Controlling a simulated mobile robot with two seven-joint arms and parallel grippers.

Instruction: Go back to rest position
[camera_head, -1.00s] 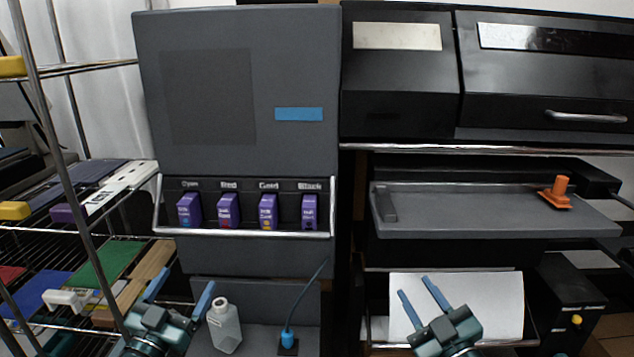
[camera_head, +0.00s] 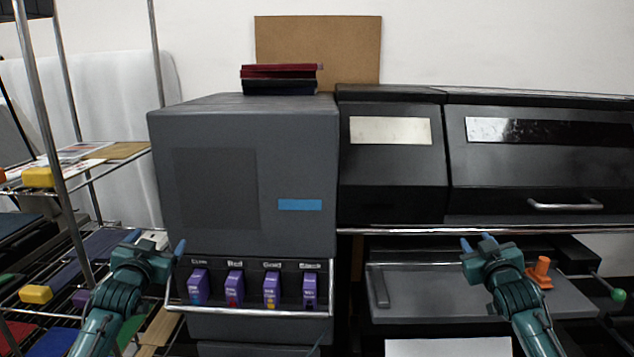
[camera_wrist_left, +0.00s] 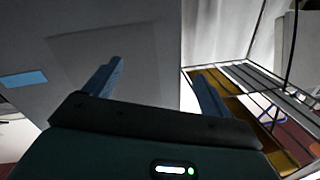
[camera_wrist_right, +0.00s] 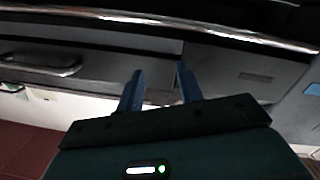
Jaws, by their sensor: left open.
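My left gripper (camera_head: 155,246) is raised in front of the wire shelf and the left edge of the grey printer. In the left wrist view its two blue fingers (camera_wrist_left: 158,88) stand wide apart with nothing between them. My right gripper (camera_head: 478,244) is raised in front of the grey tray under the black printer unit. In the right wrist view its blue fingers (camera_wrist_right: 158,88) are apart and empty.
The grey printer (camera_head: 240,180) holds several purple cartridges (camera_head: 235,288) behind a metal rail. The grey tray (camera_head: 430,295) carries an orange part (camera_head: 540,270) near my right gripper. A wire shelf post (camera_head: 58,150) stands close to my left arm.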

